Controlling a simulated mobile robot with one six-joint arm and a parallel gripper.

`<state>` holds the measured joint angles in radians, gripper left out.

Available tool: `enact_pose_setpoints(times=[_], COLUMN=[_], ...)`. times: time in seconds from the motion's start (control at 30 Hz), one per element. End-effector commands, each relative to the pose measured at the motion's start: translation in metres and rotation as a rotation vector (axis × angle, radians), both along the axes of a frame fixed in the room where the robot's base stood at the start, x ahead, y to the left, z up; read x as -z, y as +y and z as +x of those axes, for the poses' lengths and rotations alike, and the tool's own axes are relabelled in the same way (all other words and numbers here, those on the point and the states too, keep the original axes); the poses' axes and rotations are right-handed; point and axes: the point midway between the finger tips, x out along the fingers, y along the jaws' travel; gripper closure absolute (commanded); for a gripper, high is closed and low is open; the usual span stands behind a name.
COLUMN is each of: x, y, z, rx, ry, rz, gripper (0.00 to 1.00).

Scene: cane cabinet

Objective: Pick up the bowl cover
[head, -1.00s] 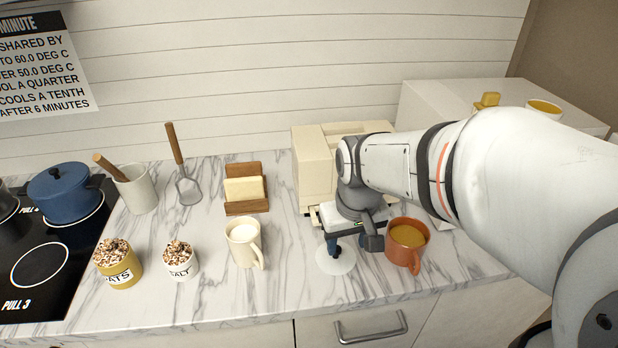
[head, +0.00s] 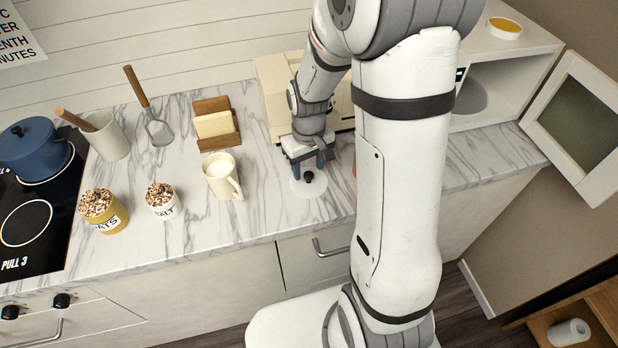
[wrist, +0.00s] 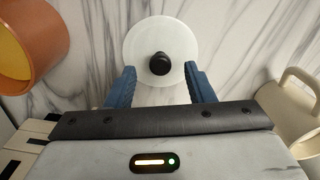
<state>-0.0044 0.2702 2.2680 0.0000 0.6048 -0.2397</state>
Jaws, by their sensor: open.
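The bowl cover (head: 306,189) is a pale, translucent disc with a black knob, lying on the marble counter in front of the toaster. In the wrist view the bowl cover (wrist: 138,45) lies just beyond my fingertips, its knob roughly in line with the gap between them. My gripper (head: 308,165) is above the counter at the cover's back edge. The fingers do not visibly touch the knob.
An orange mug (wrist: 38,45) and a cream mug (head: 222,176) stand on either side of the cover. The cream toaster (head: 275,90) is close behind my gripper. An open microwave (head: 500,85) stands at the right. The counter in front of the cover is clear.

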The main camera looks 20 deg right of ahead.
Motion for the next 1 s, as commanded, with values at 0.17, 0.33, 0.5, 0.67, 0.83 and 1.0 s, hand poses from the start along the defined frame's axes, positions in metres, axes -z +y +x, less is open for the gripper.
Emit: enact_pose_setpoints(times=[0.17, 0.33, 0.5, 0.67, 0.83, 1.0], x=[0.0145, 0.0156, 0.0153, 0.0152, 0.0151, 0.015], y=[0.0006, 0.0008, 0.0009, 0.001, 0.0013, 0.0014], z=[0.0002, 0.0003, 0.0005, 0.0004, 0.0005, 0.0006], rx=[-0.001, -0.002, -0.002, -0.002, -0.002, -0.003], ry=[0.0, -0.001, -0.002, -0.002, -0.002, -0.002], rz=[0.0, 0.0, 0.0, 0.0, 0.0, 0.0], gripper=[0.52, 0.52, 0.61, 0.74, 0.88, 1.0])
